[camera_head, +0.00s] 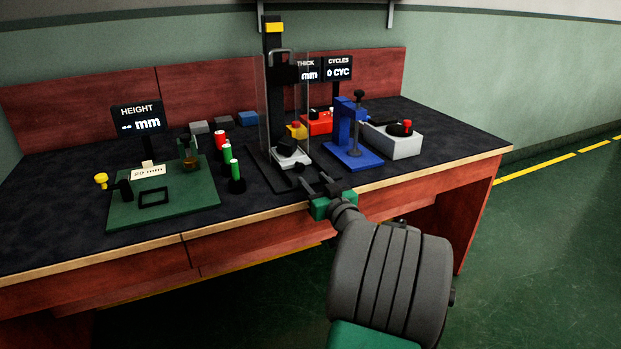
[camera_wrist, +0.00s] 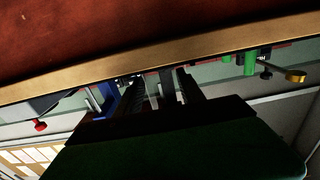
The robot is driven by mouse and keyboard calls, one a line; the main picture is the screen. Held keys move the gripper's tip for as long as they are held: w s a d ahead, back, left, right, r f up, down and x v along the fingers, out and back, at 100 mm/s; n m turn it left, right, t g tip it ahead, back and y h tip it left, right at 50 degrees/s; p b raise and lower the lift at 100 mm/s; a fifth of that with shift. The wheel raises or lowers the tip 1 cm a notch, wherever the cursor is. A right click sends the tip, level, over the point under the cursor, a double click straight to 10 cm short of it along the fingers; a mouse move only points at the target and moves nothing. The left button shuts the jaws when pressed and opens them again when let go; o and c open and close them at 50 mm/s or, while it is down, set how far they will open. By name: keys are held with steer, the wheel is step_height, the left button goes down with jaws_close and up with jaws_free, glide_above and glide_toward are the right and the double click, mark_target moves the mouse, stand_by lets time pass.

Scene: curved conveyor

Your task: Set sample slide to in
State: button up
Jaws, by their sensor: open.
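A tall black press-like stand (camera_head: 273,60) with clear side panels stands mid-bench. A pale, light-grey plate (camera_head: 291,158) lies low between its panels with a dark block on it. This plate looks like the sample slide, but I cannot tell whether it is in or out. My gripper (camera_head: 316,182) is open and empty at the bench's front edge, just in front of the stand's base. In the wrist view my gripper (camera_wrist: 163,92) shows its two dark fingers apart, with nothing between them. The slide cannot be made out there.
Green and red cylinders (camera_head: 228,160) and a green height-gauge board (camera_head: 170,207) are left. The bench's wooden front edge (camera_wrist: 150,60) crosses the wrist view.

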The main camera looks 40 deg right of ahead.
steer(key=shift+r, duration=0.1)
steer(key=shift+c, duration=0.7)
steer(key=shift+m+g+h, duration=0.3)
steer(key=shift+m+h, duration=0.1)
steer(key=r+p, duration=0.2)
steer(key=p, duration=0.1)
steer(key=s+d+r+p, duration=0.1)
steer(key=r+p, duration=0.2)
steer(key=s+d+r+p, duration=0.1)
steer(key=r+p, duration=0.2)
steer(key=shift+d, duration=0.25)
steer(key=c, duration=0.5)
steer(key=s+d+r+p, duration=0.1)
steer(key=p, duration=0.3)
steer(key=s+r+m+g+p, duration=0.1)
steer(key=s+p, duration=0.1)
steer(key=p, duration=0.2)
steer(key=s+d+r+m+h+p, duration=0.1)
steer(key=p, duration=0.3)
steer(key=shift+s+d+r+g, duration=0.2)
steer(key=shift+d+r+g, duration=0.1)
steer(key=shift+r, duration=0.05)
jaws_close()
steer(key=m+g+y+p, duration=0.2)
steer(key=m+y+p, duration=0.1)
steer(key=m, duration=1.2)
glide_toward(302, 169)
steer(key=x, duration=0.6)
steer(key=shift+w+d+f, duration=0.1)
steer(key=shift+w, duration=0.15)
